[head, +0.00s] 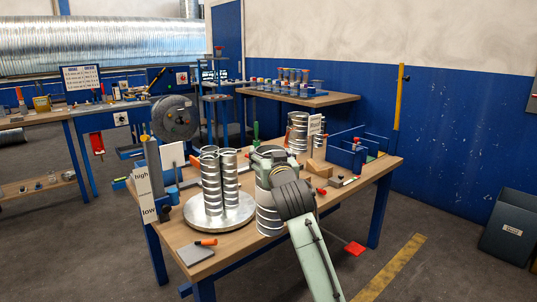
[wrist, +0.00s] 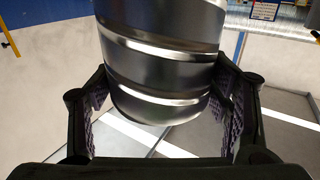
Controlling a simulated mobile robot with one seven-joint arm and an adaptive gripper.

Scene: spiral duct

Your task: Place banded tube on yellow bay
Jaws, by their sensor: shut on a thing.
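A shiny silver tube with raised bands (wrist: 160,72) fills the upper middle of the wrist view, between the two dark fingers of my gripper (wrist: 165,105). The fingers are shut on its sides, and one end of it shows there. In the head view a ribbed silver tube (head: 267,217) stands out below and left of my gripper (head: 272,160), partly hidden by my arm. I cannot tell from the head view whether its lower end touches the wooden table (head: 230,258). I cannot make out a yellow bay in either view.
Left of my gripper, ribbed tubes (head: 210,182) stand on a round metal plate (head: 219,222). More tubes (head: 298,132) stand behind. A blue divided rack (head: 347,157) is at the back right. An orange-handled tool (head: 205,242) lies near the front edge.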

